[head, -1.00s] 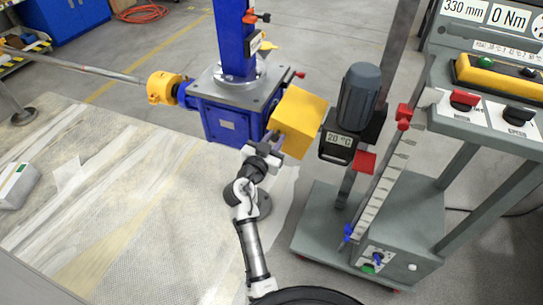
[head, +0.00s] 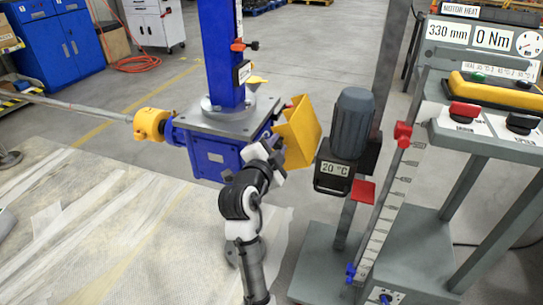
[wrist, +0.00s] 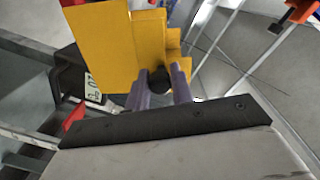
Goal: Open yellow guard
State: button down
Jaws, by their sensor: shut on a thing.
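The yellow guard (head: 305,132) is on the right side of the blue screw jack housing (head: 215,155) in the head view. It shows as angled panels with an open gap between them, swung partly out from the housing. In the wrist view the guard (wrist: 98,48) fills the top middle, just ahead of my fingers. My gripper (head: 277,147) is at the guard's lower left edge. In the wrist view my gripper's (wrist: 160,84) two purple fingers stand close on either side of a dark round part at the guard. The exact contact is partly hidden.
A dark motor (head: 352,122) with a 20 °C display stands close to the right of the guard. The grey control stand (head: 480,140) is further right. A yellow coupling (head: 150,124) and shaft lie left. The pale floor sheet (head: 110,235) in front is clear.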

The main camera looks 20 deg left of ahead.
jog(key=shift+d+r+m, duration=0.5)
jog(key=shift+r+m, duration=0.05)
jog(key=shift+m, duration=0.05)
jog(key=c, duration=1.2)
grip_release()
jog(key=shift+w+f, duration=0.1)
jog(key=shift+s, duration=0.2)
